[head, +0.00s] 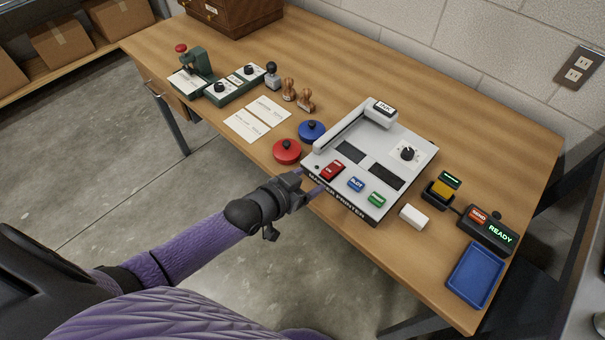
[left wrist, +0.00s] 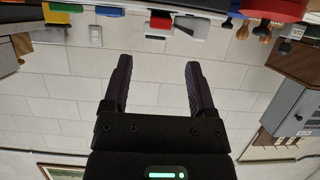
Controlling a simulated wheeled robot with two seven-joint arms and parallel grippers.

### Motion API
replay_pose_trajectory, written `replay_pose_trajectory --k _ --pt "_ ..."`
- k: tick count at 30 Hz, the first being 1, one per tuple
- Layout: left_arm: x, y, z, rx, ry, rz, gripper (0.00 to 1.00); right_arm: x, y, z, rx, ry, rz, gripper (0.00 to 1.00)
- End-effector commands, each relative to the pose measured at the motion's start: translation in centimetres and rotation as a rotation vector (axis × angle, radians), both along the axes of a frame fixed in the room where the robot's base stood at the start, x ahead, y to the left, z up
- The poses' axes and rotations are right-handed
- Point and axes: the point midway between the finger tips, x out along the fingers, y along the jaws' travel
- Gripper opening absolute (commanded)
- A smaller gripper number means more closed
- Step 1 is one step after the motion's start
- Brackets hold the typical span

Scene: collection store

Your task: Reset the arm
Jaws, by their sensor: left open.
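My left gripper (head: 312,181) is at the front left edge of the white printer (head: 405,147), close to its red button (head: 333,171). I cannot tell whether it touches the printer. In the left wrist view the same gripper (left wrist: 158,66) has its two dark fingers apart with nothing between them. The printer carries a white arm (head: 345,128) along its left side, with a labelled head (head: 384,108) at the back. My right gripper is not in view.
A red round pad (head: 287,151) and a blue one (head: 312,131) lie left of the printer. A white block (head: 413,216), a box reading READY (head: 488,231) and a blue tray (head: 475,274) are to the right. Stamps, cards and a green device (head: 196,62) stand farther left.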

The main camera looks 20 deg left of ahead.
Motion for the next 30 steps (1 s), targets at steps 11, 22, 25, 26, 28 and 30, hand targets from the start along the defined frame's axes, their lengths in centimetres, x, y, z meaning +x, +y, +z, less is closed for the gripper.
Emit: replay_pose_trajectory --k 11,22,25,26,28,30 --pt "-1.3 0.5 0.5 0.000 0.001 0.000 0.74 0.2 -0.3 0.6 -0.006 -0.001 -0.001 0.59" --pt "-6.2 2.9 -8.2 0.097 0.230 0.091 0.74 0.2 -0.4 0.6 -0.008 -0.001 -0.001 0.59" --pt "-13.9 4.3 -15.7 0.188 0.479 0.145 0.74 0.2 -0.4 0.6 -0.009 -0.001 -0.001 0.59" --pt "-16.5 4.4 -17.6 0.211 0.554 0.152 0.74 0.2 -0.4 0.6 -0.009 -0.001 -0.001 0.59" --pt "-22.7 4.4 -20.8 0.259 0.716 0.158 0.74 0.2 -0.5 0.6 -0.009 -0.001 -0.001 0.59" --pt "-28.3 4.0 -22.8 0.295 0.856 0.151 0.74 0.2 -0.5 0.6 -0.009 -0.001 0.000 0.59"
